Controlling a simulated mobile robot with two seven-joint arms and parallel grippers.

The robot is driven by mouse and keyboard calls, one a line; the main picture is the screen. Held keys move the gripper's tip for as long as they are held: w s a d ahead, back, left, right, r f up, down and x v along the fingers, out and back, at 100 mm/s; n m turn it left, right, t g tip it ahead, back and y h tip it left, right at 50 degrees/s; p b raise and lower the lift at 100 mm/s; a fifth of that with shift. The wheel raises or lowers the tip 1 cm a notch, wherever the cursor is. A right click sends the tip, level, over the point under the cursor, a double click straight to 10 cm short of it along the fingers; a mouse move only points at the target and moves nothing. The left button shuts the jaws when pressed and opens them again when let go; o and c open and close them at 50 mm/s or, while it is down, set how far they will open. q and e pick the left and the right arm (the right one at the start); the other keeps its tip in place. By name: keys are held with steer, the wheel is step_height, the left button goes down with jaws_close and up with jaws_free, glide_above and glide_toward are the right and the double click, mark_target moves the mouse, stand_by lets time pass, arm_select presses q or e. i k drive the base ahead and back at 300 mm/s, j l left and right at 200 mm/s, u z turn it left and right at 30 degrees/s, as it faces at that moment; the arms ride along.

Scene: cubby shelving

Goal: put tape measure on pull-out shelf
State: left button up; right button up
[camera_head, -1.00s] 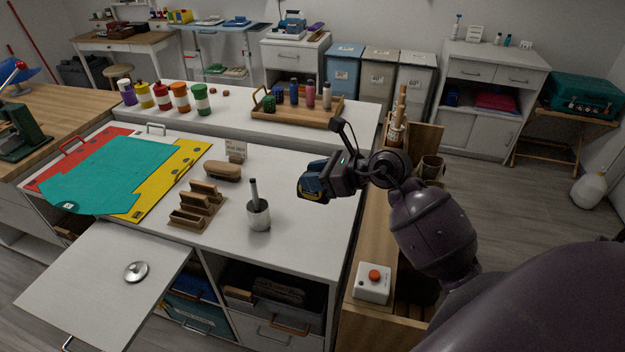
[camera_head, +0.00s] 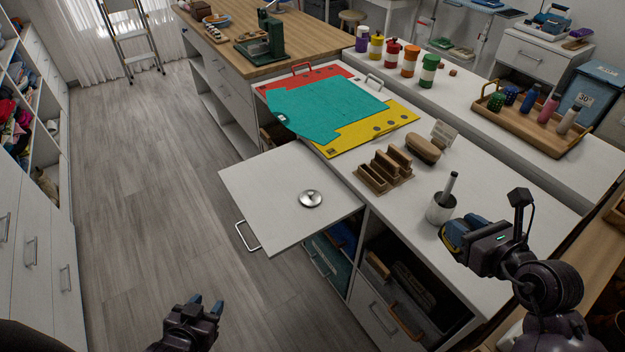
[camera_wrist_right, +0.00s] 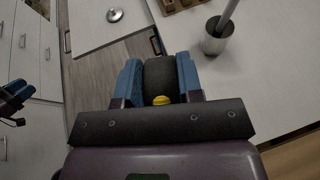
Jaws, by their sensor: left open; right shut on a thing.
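The tape measure (camera_wrist_right: 161,80) is dark with a yellow spot in the right wrist view. It sits between the blue fingers of my right gripper (camera_head: 450,238), which is shut on it. In the head view the fingers mostly hide it. That gripper is above the counter, right of the grey cup. The pull-out shelf (camera_head: 265,190) is a white board extended from the counter, left of the right gripper, with a round silver lid (camera_head: 311,198) on it. My left gripper (camera_head: 207,305) is open and empty over the floor, below and left of the shelf.
A grey cup with a pestle (camera_head: 440,208), a wooden rack (camera_head: 384,170) and a brush (camera_head: 423,148) stand on the counter. Red, teal and yellow sheets (camera_head: 325,110) lie behind. Most of the shelf around the lid is bare.

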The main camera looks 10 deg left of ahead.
mark_target(268, 177)
steer(key=i+j+z, duration=0.2)
steer(key=j, duration=0.3)
steer(key=i+j+z, duration=0.2)
steer(key=j, duration=0.35)
steer(key=i+j+z, duration=0.2)
steer(key=j, duration=0.35)
steer(key=j+z, duration=0.15)
steer(key=j, duration=0.4)
steer(key=i+j+z, duration=0.2)
steer(key=j, duration=0.4)
steer(key=k, duration=0.1)
